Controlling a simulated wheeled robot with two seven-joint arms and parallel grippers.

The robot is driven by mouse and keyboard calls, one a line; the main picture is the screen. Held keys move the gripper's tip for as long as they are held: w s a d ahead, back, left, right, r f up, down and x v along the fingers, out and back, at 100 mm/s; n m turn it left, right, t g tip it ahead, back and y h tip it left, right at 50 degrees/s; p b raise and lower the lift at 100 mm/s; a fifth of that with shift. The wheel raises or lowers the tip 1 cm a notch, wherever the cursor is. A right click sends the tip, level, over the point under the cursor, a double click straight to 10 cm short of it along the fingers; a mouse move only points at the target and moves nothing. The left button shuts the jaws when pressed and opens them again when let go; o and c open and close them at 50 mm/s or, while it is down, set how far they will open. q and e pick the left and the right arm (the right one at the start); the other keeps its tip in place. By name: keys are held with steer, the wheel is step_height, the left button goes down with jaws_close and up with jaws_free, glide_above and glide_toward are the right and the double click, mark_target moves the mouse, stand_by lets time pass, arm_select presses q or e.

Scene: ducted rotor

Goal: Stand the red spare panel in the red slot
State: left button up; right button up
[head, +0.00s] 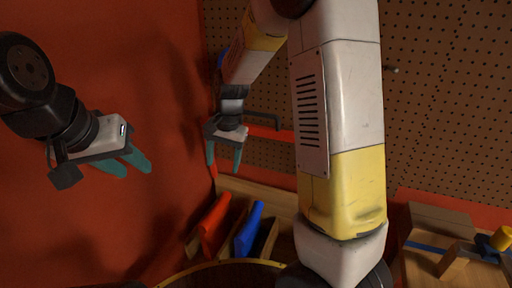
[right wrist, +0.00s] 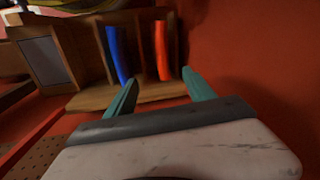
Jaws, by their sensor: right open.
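The red panel (head: 215,226) stands tilted in a wooden rack at the lower middle of the head view. It also shows in the right wrist view (right wrist: 161,50), to the right of the blue panel (right wrist: 117,55). My right gripper (head: 225,157) is open and empty, above the rack and apart from the panels. In the right wrist view its two teal fingers (right wrist: 160,92) are wide apart, with the red panel beyond the gap. My left gripper (head: 125,165) hangs at the left, away from the rack, holding nothing visible. I cannot make out a red-marked slot.
The wooden rack (right wrist: 139,93) has upright dividers beside the panels. A dark round thing with a yellow rim (head: 225,268) lies in front of it. A wooden block assembly with a yellow knob (head: 501,239) stands at the right. A pegboard (head: 440,100) and a red wall are behind.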

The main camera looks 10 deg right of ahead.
steer(key=s+d+r+n+t, duration=0.2)
steer(key=s+d+r, duration=0.3)
steer(key=s, duration=0.5)
steer(key=s+d+r+n+t, duration=0.3)
steer(key=s+d+r, duration=0.2)
steer(key=s+r, duration=0.5)
steer(key=shift+r+n+y, duration=0.15)
steer(key=shift+n+y, duration=0.15)
steer(key=shift+n, duration=0.1)
